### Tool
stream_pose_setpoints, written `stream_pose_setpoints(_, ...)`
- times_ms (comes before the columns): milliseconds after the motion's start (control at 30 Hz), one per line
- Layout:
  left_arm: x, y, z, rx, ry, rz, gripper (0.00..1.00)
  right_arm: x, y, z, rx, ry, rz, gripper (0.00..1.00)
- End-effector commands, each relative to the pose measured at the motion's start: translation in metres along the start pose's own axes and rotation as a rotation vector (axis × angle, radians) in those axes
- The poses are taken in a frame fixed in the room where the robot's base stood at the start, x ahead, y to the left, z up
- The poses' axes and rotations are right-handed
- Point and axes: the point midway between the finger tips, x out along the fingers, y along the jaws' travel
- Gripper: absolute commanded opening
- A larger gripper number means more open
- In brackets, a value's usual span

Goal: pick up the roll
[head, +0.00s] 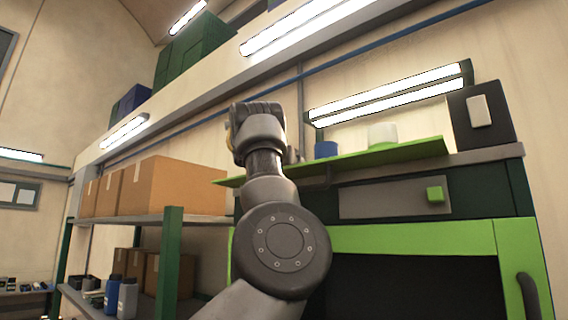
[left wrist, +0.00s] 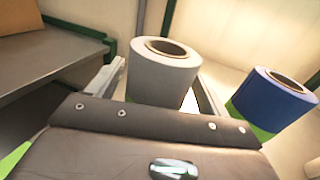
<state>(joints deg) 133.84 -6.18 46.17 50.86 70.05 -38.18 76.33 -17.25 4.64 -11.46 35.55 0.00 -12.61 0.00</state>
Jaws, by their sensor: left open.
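A grey-white roll (left wrist: 163,76) with a brown core stands upright in the left wrist view. My left gripper (left wrist: 162,84) is open, with one finger on each side of the roll; whether they touch it is unclear. A blue roll (left wrist: 272,98) stands to the right, outside the fingers. In the head view, my left arm rises in front of the green shelf board and hides its own fingers and the roll between them. The blue roll (head: 326,149) and a white roll (head: 382,134) show on the board, right of my arm. My right gripper is not in view.
The green shelf board (head: 425,149) runs along the wall above a dark cabinet with a green frame (head: 415,238). A dark box (head: 481,115) stands at its right. Cardboard boxes (head: 176,187) fill a rack on the left. A lamp (head: 388,94) hangs above the board.

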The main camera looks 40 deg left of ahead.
Motion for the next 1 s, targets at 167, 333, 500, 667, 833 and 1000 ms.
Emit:
stream_pose_setpoints(167,0.0081,0.0009,-0.0002,0.0,0.0,0.001,0.79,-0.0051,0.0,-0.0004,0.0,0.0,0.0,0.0)
stream_pose_setpoints(333,0.0077,0.0007,-0.0006,-0.001,-0.001,0.001,0.76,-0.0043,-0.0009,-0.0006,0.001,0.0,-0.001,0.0)
stream_pose_setpoints(500,0.0076,0.0006,-0.0005,-0.001,0.0,0.001,0.54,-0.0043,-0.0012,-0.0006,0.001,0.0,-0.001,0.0)
stream_pose_setpoints(667,0.0076,0.0006,-0.0006,-0.001,0.0,0.001,0.33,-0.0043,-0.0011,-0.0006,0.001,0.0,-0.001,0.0)
stream_pose_setpoints(833,0.0076,0.0008,-0.0007,-0.001,0.0,0.001,0.29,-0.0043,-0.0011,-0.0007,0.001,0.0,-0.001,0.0)
stream_pose_setpoints(1000,0.0077,0.0011,0.0,-0.001,0.001,0.001,0.29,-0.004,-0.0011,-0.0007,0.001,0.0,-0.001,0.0)
